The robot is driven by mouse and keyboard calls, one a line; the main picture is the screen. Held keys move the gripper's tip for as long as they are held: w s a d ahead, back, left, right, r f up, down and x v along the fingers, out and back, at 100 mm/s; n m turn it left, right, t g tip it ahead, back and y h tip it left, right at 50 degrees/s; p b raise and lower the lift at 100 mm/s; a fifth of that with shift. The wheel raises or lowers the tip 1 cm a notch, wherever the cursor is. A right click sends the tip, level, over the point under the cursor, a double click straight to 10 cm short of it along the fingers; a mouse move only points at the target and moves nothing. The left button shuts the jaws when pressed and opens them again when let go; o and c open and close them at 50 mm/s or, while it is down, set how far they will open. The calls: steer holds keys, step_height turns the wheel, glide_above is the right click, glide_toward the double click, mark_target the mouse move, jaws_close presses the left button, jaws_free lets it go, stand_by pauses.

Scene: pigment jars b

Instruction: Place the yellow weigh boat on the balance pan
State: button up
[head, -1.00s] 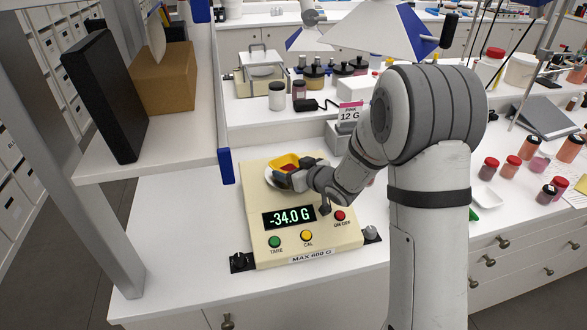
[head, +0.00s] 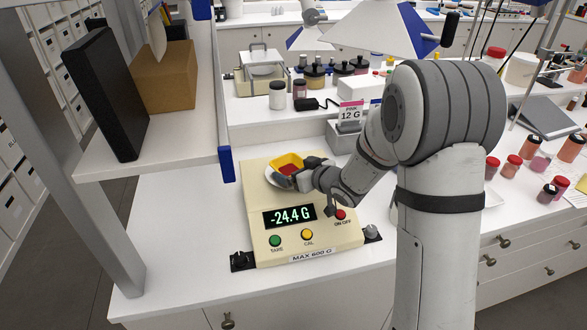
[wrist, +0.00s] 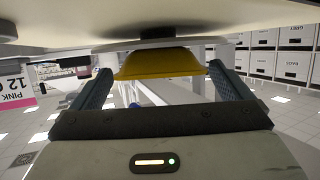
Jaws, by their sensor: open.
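The yellow weigh boat (head: 286,160) holds red powder and rests on the pale round balance pan (head: 271,179). The beige balance (head: 256,200) shows -24.4 G on its display. My gripper (head: 303,173) is open at the boat's right side, low over the pan. In the wrist view, which looks upside down, the boat (wrist: 160,66) lies against the pan (wrist: 175,43) between my two spread fingers. A narrow gap shows on each side of the boat. In the head view my gripper hides the right part of the pan.
A shelf post (head: 222,100) with a blue foot stands left of the balance. A sign reading 12 G (head: 350,115) stands on a block behind. Red-lidded jars (head: 530,146) are at right. The bench (head: 165,225) left of the balance is clear.

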steer(key=v, duration=1)
steer(key=shift+s+d+r, duration=0.1)
steer(key=shift+d, duration=0.05)
steer(key=s+d+r+m+g+h, duration=0.1)
steer(key=s+d+r+m+h, duration=0.1)
steer(key=s+d+m+h, duration=0.25)
steer(key=s+d+r+m+h, duration=0.1)
steer(key=s+d+r+h, duration=0.15)
steer(key=d+h, duration=0.4)
steer(key=s+m+g+y, duration=0.2)
steer(key=s+g, duration=0.4)
steer(key=s, duration=1.2)
steer(key=shift+s+a+f+g, duration=0.3)
steer(key=shift+s+f+g, duration=0.05)
steer(key=shift+f+g, duration=0.1)
